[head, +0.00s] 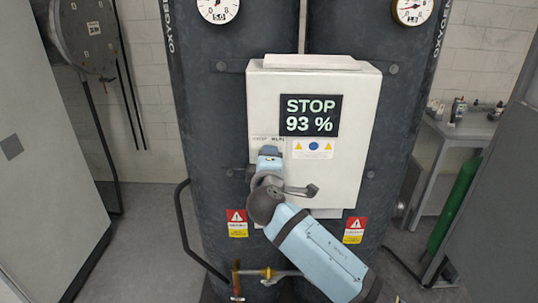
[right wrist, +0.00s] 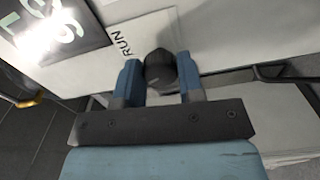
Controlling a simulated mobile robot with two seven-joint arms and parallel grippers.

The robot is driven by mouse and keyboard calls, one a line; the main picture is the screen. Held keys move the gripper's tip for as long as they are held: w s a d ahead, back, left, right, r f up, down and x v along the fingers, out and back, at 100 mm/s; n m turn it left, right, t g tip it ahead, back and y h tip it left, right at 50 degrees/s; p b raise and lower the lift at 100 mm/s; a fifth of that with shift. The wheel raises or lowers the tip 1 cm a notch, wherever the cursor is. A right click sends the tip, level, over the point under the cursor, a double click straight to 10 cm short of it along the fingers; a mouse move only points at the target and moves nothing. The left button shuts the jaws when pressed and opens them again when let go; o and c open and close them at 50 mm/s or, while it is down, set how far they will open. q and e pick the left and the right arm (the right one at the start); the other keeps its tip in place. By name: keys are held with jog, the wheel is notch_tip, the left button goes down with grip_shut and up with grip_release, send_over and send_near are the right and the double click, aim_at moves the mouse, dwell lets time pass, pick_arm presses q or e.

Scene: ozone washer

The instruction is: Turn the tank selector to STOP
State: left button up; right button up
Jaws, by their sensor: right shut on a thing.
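A white control box (head: 342,190) is mounted on the front of two dark tanks. Its display (head: 310,115) reads "STOP 93 %". My right gripper (head: 268,156) is at the box's lower left and hides most of the selector there in the head view. In the right wrist view, the selector (right wrist: 159,68) is a dark round knob between the two blue fingers of my right gripper (right wrist: 158,82), which is shut on it. A "RUN" label (right wrist: 122,43) shows beside the knob. I cannot tell the knob's pointer direction. My left gripper is not in view.
The dark tanks (head: 210,130) carry gauges at the top and warning labels (head: 237,223) below. Brass pipework (head: 262,273) is at the bottom. A side table (head: 465,128) with small bottles and a green cylinder (head: 455,200) stand at right. A grey cabinet (head: 40,180) stands at left.

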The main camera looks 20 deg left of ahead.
jog(key=shift+n+p, duration=0.45)
jog(key=shift+n, duration=0.45)
jog(key=o, duration=0.8)
jog(key=shift+o, duration=0.6)
jog(key=b+v, duration=0.3)
jog(key=v, duration=1)
jog(key=shift+s, duration=0.4)
jog(key=shift+d, duration=0.1)
